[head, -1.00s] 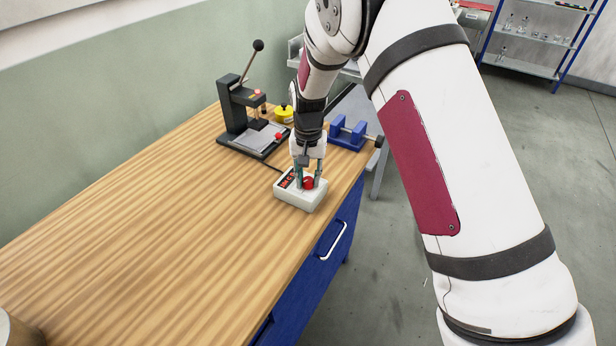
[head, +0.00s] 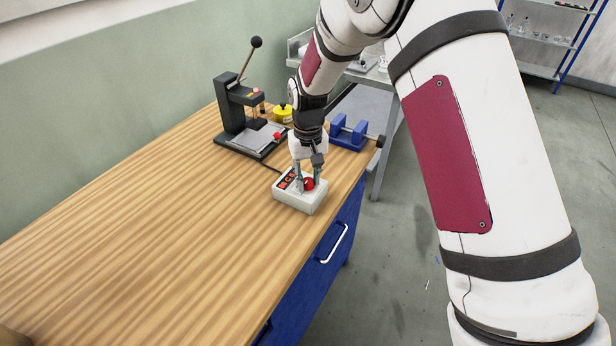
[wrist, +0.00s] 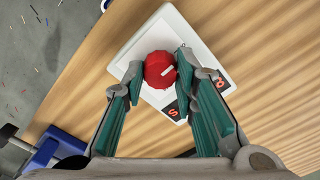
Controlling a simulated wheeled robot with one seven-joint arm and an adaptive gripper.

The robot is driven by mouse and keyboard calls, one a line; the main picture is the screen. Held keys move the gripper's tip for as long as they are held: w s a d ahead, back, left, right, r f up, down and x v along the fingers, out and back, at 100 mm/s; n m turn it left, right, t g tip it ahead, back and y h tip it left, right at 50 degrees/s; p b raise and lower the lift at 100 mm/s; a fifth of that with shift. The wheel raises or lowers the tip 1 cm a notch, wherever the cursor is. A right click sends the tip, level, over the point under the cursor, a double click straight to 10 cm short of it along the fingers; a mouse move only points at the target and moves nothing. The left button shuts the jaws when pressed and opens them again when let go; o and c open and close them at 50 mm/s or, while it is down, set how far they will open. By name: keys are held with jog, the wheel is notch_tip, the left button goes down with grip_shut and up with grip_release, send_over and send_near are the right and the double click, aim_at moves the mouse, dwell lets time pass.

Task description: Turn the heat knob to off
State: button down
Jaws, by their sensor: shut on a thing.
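The red heat knob (wrist: 160,69) sits on a white control box (wrist: 202,42) on the wooden bench. Its pale pointer line aims toward the upper right in the wrist view. My gripper (wrist: 158,76) is shut on the knob, with one fingertip on each side. In the head view the knob (head: 308,184) shows between the fingers of my gripper (head: 308,182), on top of the box (head: 297,201). Dark labels with red marks (wrist: 175,110) lie on the box beside the knob; the right finger covers part of that face.
A black lever press (head: 232,105) stands behind the box, with a yellow round item (head: 283,113) beside it. A blue vise (head: 347,134) sits at the bench's right edge. The wooden bench top (head: 150,220) is clear at the front left.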

aim_at(308, 180)
jog(key=c, duration=1.3)
grip_release()
jog(key=shift+r, duration=0.1)
jog(key=shift+r, duration=5.9)
